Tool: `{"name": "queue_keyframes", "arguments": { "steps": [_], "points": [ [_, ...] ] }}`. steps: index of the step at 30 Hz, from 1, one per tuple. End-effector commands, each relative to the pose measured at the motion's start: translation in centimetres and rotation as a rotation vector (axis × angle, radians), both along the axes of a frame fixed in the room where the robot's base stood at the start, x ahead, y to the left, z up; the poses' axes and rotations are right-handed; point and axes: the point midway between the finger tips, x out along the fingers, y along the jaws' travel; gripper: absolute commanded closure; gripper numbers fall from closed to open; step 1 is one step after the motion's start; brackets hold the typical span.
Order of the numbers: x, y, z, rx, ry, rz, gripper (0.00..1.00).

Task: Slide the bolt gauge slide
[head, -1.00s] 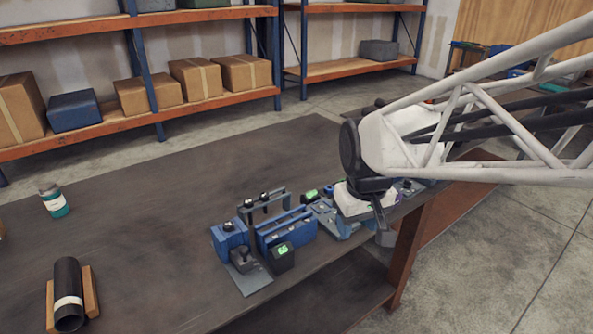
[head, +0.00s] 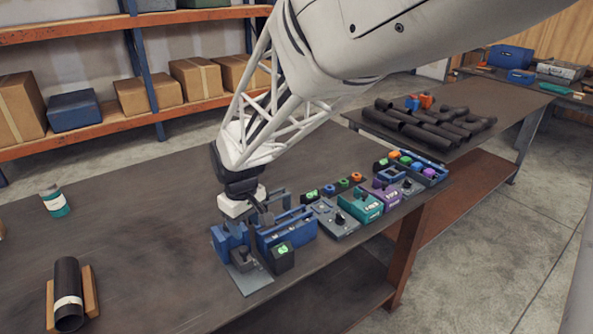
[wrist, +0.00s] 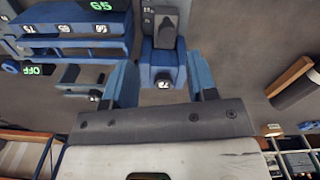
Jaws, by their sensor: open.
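The bolt gauge is a blue fixture (head: 288,230) with a dark box with a green readout (head: 283,257) at its front. It stands near the table's front edge. A blue block (head: 222,243) stands at its left end, behind a dark grey knob piece on a grey plate (head: 256,282). I cannot tell which part is the slide. My gripper (wrist: 161,62) is open and points down over this end. In the wrist view, its blue fingers lie on either side of the blue block (wrist: 163,58). Contact cannot be told. In the head view my gripper partly hides the block.
Several panels and coloured blocks (head: 365,205) line the table edge to the right. A black pipe (head: 67,285) lies in a wooden cradle at the front left, with a teal-labelled jar (head: 54,201) behind. The table's middle left is clear. Dark pipes (head: 430,125) lie on another table.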

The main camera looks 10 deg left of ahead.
Motion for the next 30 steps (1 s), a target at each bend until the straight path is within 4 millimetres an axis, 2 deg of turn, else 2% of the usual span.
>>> {"name": "queue_keyframes", "arguments": {
  "steps": [3, 6, 20, 30],
  "points": [
    [-0.1, 1.2, -0.6, -0.003, 0.004, 0.022, 0.48],
    [-0.1, 1.5, -0.7, -0.004, 0.005, 0.03, 0.48],
    [-0.1, 1.5, -1.1, -0.004, 0.006, 0.029, 0.48],
    [-0.1, 1.5, -4.1, -0.005, 0.007, 0.029, 0.48]
  ]
}}
